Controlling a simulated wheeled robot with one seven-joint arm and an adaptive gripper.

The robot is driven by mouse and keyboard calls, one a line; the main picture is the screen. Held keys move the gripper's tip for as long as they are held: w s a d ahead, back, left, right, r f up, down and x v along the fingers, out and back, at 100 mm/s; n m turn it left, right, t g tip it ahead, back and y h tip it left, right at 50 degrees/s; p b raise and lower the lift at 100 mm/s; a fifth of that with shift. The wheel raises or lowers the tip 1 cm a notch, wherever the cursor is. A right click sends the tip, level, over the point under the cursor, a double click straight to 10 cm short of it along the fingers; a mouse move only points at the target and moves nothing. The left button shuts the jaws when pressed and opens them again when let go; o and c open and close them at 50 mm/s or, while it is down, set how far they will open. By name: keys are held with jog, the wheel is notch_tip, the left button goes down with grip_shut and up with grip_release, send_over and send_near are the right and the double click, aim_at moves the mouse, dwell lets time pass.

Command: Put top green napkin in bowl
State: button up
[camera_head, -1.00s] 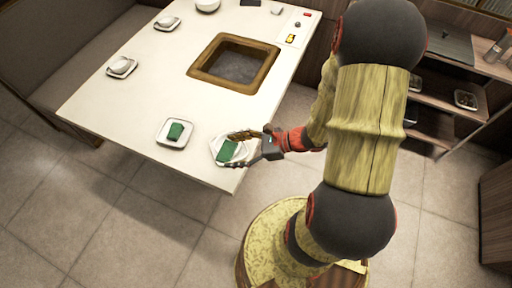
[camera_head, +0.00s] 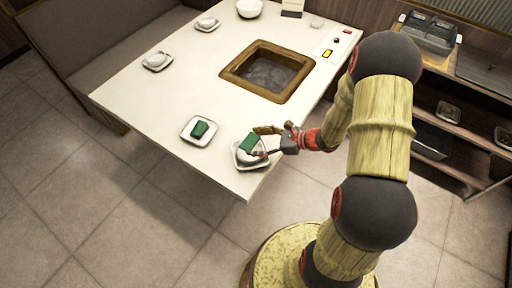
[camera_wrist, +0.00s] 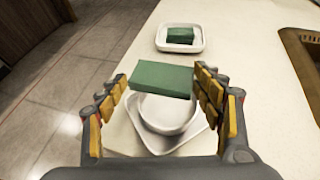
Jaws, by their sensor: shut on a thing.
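My gripper (camera_wrist: 160,88) is shut on a green napkin (camera_wrist: 162,78), a flat folded block held across between the fingertips. In the wrist view the napkin is over the far part of a white bowl (camera_wrist: 165,114), hiding some of its rim. The bowl stands on a square white plate (camera_wrist: 200,128) near the table's corner. In the head view the held napkin (camera_head: 249,143) shows above the bowl (camera_head: 250,158), with my gripper (camera_head: 262,142) at its right. A second green napkin (camera_wrist: 180,35) lies on another square white plate (camera_wrist: 160,44) farther along the edge.
The white table (camera_head: 170,105) has a wood-framed square well (camera_head: 232,82) in its middle. Two more plates with white dishes (camera_head: 157,60) (camera_head: 207,23) stand along the far left side, and a white bowl (camera_head: 249,8) at the back. A dark shelf (camera_head: 455,130) stands at right.

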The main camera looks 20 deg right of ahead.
jog(key=shift+w+f, duration=0.3)
jog(key=shift+f, duration=0.15)
jog(key=shift+w+d+f+b, duration=0.15)
jog(key=shift+f+b, duration=0.6)
jog(key=shift+f, duration=0.95)
jog(key=shift+f+b, duration=0.35)
jog(key=shift+f, duration=0.1)
jog(key=shift+f, duration=0.15)
jog(key=o, duration=0.8)
